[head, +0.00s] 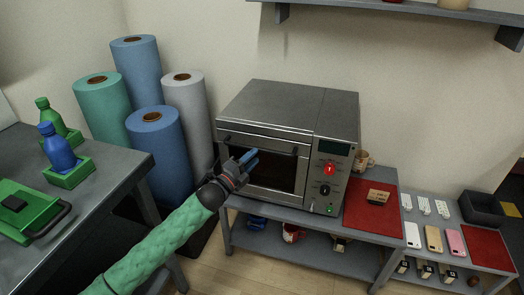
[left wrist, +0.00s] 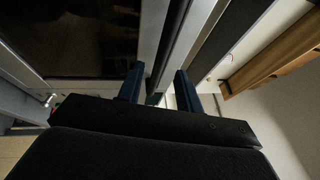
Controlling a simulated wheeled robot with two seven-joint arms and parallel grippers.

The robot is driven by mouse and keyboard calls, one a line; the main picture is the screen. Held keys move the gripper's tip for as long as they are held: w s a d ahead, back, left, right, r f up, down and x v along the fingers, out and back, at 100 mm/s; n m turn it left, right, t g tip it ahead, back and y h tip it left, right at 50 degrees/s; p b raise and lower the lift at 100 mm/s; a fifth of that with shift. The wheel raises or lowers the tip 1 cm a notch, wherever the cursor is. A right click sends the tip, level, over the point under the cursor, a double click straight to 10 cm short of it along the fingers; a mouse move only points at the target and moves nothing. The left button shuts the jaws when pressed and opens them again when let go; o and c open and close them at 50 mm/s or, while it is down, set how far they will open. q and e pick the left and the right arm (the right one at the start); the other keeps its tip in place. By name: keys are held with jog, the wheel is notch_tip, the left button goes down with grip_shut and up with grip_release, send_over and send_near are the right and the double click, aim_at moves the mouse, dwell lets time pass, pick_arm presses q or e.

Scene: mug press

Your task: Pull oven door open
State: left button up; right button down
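The oven (head: 290,105) is a grey metal box on a grey bench, its front door (head: 270,185) a dark window in a metal frame. The door looks shut. A dark bar handle (head: 275,147) runs across the door's top. My left gripper (head: 250,156) is in front of the door, just below the handle in the head view. In the left wrist view its two blue fingers (left wrist: 159,75) are apart, with the dark bar (left wrist: 183,40) running between or just beyond them. I cannot tell whether they touch it. My right gripper is not in view.
A control panel with a red knob (head: 330,169) is right of the door. A red mat (head: 372,215) and a brown mug (head: 362,159) are farther right. Several fabric rolls (head: 158,140) stand left of the oven. A grey table (head: 110,175) is at the left.

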aim_at(261, 150)
pick_arm(q)
jog(key=shift+x, duration=2.65)
grip_shut()
